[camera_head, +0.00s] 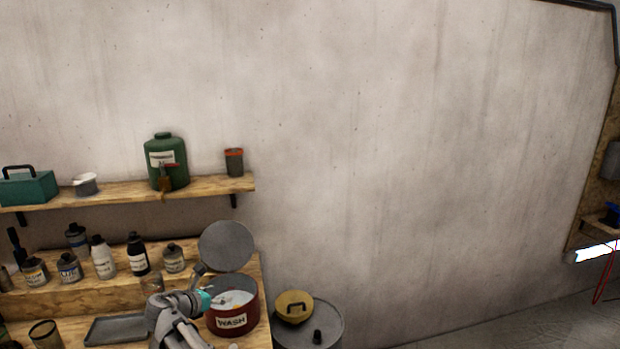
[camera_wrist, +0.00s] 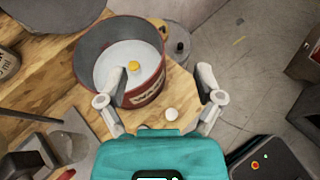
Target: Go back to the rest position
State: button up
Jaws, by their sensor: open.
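My gripper (camera_head: 222,299) is at the red wash pot (camera_head: 232,322) on the workbench, in the lower middle of the head view. A small white round object (camera_wrist: 171,114) lies on the wood beside the pot.
A round grey lid (camera_head: 226,246) stands raised behind the pot. Several bottles and cans line the bench riser, including a black bottle (camera_head: 137,254). A grey drum (camera_head: 330,322) with a yellow item (camera_head: 294,306) stands right of the bench. A shelf (camera_head: 120,191) hangs above.

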jog(key=s+d+f+m+g+b, duration=0.15)
jog(key=d+f+m, duration=0.3)
jog(key=d, duration=0.45)
jog(key=s+d+f+m+g+b, duration=0.1)
jog(key=d+f+m+g+b, duration=0.25)
jog(key=d, duration=0.55)
jog(key=s+d+f+m+g, duration=0.1)
jog(key=d+f+m+g, duration=0.1)
jog(key=d+f+m, duration=0.55)
jog(key=s+d+f+m+g+y+b, duration=0.2)
jog(key=s+d+f+m+y, duration=0.1)
jog(key=s+d+m, duration=0.4)
jog(key=s+d+f+m+g+y+b, duration=0.2)
jog(key=s+d+m, duration=0.4)
jog(key=d, duration=0.4)
jog(key=shift+s+f+m+g+y+b, duration=0.35)
jog(key=shift+f+m+y+b, duration=0.15)
jog(key=shift+m+y, duration=0.3)
